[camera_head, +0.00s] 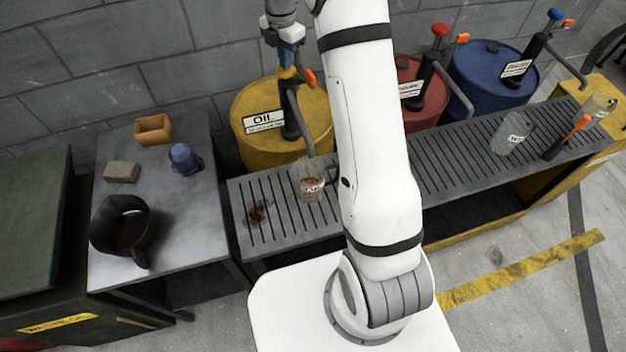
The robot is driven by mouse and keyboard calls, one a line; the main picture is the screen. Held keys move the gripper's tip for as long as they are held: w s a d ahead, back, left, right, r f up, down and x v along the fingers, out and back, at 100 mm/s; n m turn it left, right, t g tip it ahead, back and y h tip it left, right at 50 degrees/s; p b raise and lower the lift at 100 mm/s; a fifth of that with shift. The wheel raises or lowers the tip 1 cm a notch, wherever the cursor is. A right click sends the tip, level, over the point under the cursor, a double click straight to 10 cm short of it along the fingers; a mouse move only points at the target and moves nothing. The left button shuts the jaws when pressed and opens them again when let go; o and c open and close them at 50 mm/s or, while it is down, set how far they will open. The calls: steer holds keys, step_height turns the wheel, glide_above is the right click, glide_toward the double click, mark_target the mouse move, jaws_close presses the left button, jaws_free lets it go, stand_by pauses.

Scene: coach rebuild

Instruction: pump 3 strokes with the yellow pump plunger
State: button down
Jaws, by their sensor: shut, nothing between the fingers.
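The yellow pump plunger (286,73) stands on top of the dark pump column of the yellow oil drum (305,103), with an orange part at its right. My gripper (287,62) is shut and points down directly above the plunger knob. It looks close to the knob or touching it; I cannot tell which. A clear jug (308,184) with some brown liquid stands on the slatted bench below the oil pump's spout. My white arm hides part of the bench and the drums.
A red drum (432,103) and a blue drum (490,65) have similar pumps. The slatted bench (440,165) carries another jug (512,133) and a dark, orange-tipped item at right.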

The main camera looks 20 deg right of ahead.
steer(key=shift+r+p, duration=2.1)
steer(key=shift+r, duration=1.15)
steer(key=shift+f, duration=0.2)
steer(key=shift+s+f+b, duration=0.1)
steer(key=shift+f+b, duration=1.95)
steer(key=shift+f, duration=1.45)
steer(key=shift+r, duration=0.1)
steer(key=shift+r+p, duration=2.25)
steer(key=shift+r, duration=1.35)
step_height(320, 180, up, 6)
steer(key=p, duration=0.4)
